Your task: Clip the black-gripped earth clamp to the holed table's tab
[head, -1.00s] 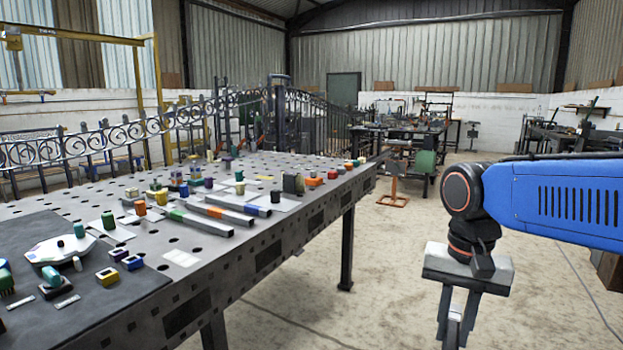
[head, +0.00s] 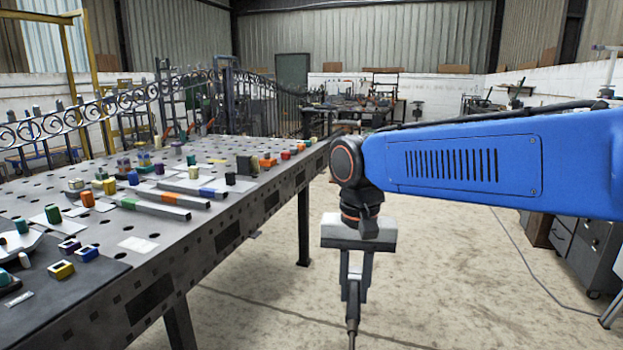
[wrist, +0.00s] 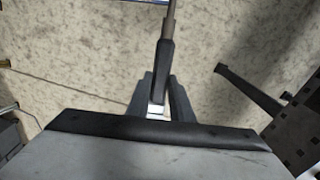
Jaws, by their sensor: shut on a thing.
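My gripper (head: 354,285) points down beside the holed table, over the floor to the right of its long edge. It is shut on the earth clamp (head: 352,318), whose dark slim end hangs below the fingers. In the wrist view the clamp's black grip (wrist: 165,72) sticks out between the fingers (wrist: 158,108), with a thinner brownish end beyond. The holed table (head: 232,205) is grey steel with holes in its top and side. I cannot pick out its tab for certain. The clamp is apart from the table.
Small coloured blocks, bars (head: 165,203) and plates cover much of the tabletop. A table leg (head: 304,228) stands left of my gripper. A grey cabinet (head: 590,250) stands at the right. The concrete floor (head: 455,285) between is clear, apart from a thin cable.

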